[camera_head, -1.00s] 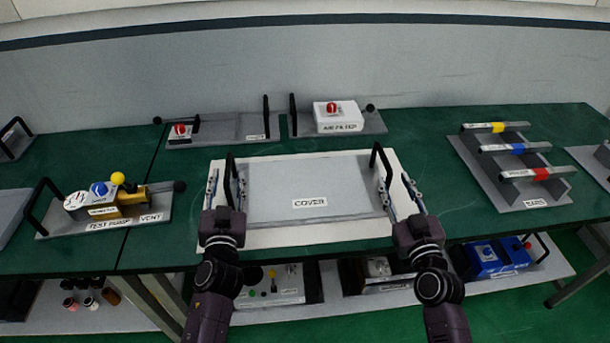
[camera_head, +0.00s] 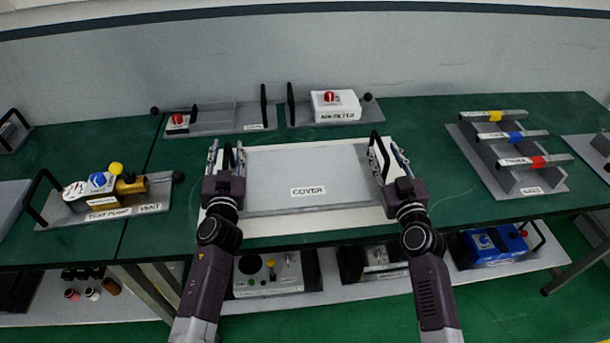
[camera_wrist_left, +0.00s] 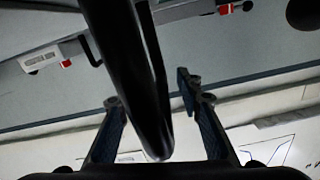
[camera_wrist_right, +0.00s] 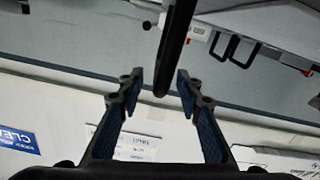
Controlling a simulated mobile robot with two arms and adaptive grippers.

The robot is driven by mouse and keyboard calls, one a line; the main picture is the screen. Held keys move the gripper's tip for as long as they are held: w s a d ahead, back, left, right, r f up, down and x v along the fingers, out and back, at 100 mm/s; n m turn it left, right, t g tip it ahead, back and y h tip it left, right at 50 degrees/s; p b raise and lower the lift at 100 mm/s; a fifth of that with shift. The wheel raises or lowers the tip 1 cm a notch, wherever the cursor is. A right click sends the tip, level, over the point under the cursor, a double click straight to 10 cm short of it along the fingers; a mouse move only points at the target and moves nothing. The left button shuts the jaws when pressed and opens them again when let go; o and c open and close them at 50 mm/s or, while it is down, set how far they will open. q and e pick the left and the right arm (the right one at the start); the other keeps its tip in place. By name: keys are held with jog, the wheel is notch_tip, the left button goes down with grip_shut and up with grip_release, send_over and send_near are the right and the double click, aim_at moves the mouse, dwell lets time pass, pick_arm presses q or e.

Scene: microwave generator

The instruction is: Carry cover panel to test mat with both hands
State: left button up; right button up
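The cover panel (camera_head: 315,165) is a flat grey plate labelled COVER, with a black upright handle on each side. It lies flat on a larger white sheet (camera_head: 275,227) on the green bench; I cannot read a label naming this sheet as the test mat. My left gripper (camera_head: 226,154) is open at the panel's left handle. In the left wrist view the black handle (camera_wrist_left: 140,85) runs between its spread fingers. My right gripper (camera_head: 388,156) is open at the right handle. In the right wrist view that handle (camera_wrist_right: 172,50) reaches between the fingertips, with gaps visible.
The test pump unit (camera_head: 110,193) stands to the left, the air filter (camera_head: 336,106) behind, and a rack of coloured bars (camera_head: 510,150) to the right. A lower shelf (camera_head: 345,284) holds several units. Green bench is clear between panel and rack.

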pick_arm(q)
jog(key=shift+w+a, duration=0.1)
jog(key=shift+w, duration=0.35)
pick_arm(e)
jog(key=shift+w+a, duration=0.1)
jog(key=shift+w, duration=0.35)
pick_arm(q)
grip_shut()
pick_arm(e)
grip_shut()
pick_arm(q)
jog(key=shift+r, duration=0.2)
pick_arm(e)
jog(key=shift+r, duration=0.25)
